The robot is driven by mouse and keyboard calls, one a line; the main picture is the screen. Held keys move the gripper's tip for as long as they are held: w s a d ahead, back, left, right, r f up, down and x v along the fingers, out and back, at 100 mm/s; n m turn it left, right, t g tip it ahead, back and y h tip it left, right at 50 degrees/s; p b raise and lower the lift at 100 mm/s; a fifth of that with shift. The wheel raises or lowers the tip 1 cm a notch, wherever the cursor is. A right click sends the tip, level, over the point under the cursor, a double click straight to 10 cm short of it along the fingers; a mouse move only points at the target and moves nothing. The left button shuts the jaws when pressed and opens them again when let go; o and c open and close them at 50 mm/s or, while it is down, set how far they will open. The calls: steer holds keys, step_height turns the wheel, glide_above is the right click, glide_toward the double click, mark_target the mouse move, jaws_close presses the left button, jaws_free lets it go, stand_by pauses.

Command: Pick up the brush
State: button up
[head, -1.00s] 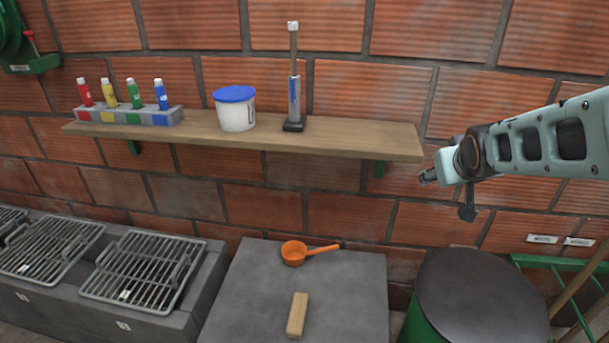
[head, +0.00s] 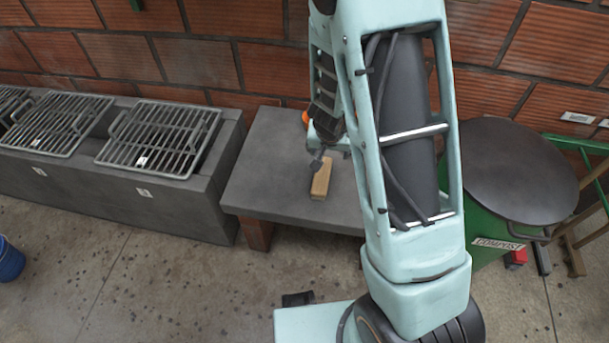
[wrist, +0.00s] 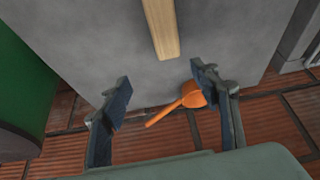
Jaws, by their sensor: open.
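The brush (head: 321,178) shows as a block of light wood lying on the grey table (head: 262,165). In the wrist view the brush (wrist: 161,27) is at the top centre, and its far end is cut off by the frame. My gripper (wrist: 162,90) is open and empty, with its two fingers spread to either side of the brush's line. The near end of the brush lies just beyond the fingertips, not between them. In the head view my gripper (head: 322,155) is over the table by the brush's back end, and my arm hides part of the table.
A green compost bin (head: 500,238) with a dark lid stands right of the table. Grill racks (head: 160,140) stand left. Brick wall is behind.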

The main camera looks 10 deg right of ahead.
steer(key=shift+g, duration=0.3)
steer(key=f, duration=0.1)
steer(key=s+a+f, duration=0.1)
steer(key=a+f, duration=0.1)
steer(key=f, duration=0.1)
steer(key=shift+s+b, duration=0.2)
steer(key=shift+b, duration=0.15)
steer(key=b, duration=0.3)
glide_above(322, 175)
steer(key=s, duration=0.2)
steer(key=shift+m, duration=0.3)
steer(key=f, duration=0.4)
steer(key=shift+w+a+f, duration=0.1)
steer(key=shift+w+f, duration=0.1)
steer(key=shift+f, duration=0.2)
steer(key=b+x, duration=0.3)
steer(key=x, duration=0.1)
steer(key=shift+s+a+f, duration=0.2)
steer(key=shift+a+f, duration=0.05)
steer(key=shift+a, duration=0.05)
steer(key=shift+w+f, duration=0.3)
steer(key=shift+f, duration=0.05)
steer(key=c, duration=1.4)
steer(key=shift+r, duration=0.1)
steer(key=shift+c, duration=0.2)
